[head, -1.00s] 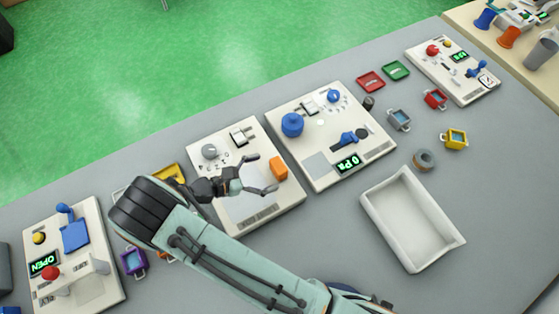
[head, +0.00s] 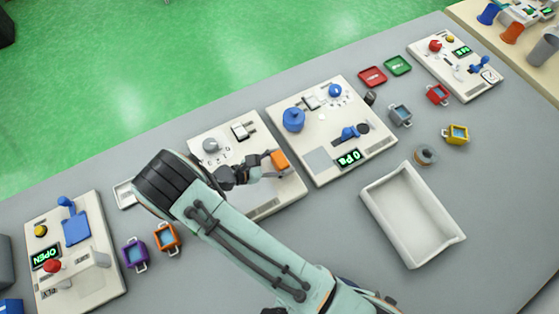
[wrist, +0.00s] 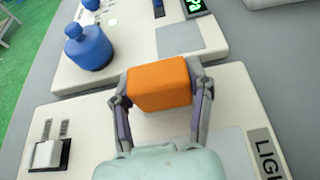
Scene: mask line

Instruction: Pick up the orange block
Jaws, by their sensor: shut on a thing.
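The orange block (wrist: 158,84) sits between the two fingers of my gripper (wrist: 160,100) in the wrist view, with a finger against each side. In the head view the orange block (head: 279,160) shows at the fingertips of my gripper (head: 277,163), over the right part of a cream panel (head: 290,190). My gripper is shut on the block. Whether the block touches the panel or hangs just above it, I cannot tell. My arm hides part of the panel.
A second cream panel (head: 318,160) with a blue knob (head: 293,119) stands close to the right of the block. A white open tray (head: 375,215) lies farther right. Orange (head: 167,237) and purple (head: 135,253) small containers stand left of my arm. Grey table is clear at the lower right.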

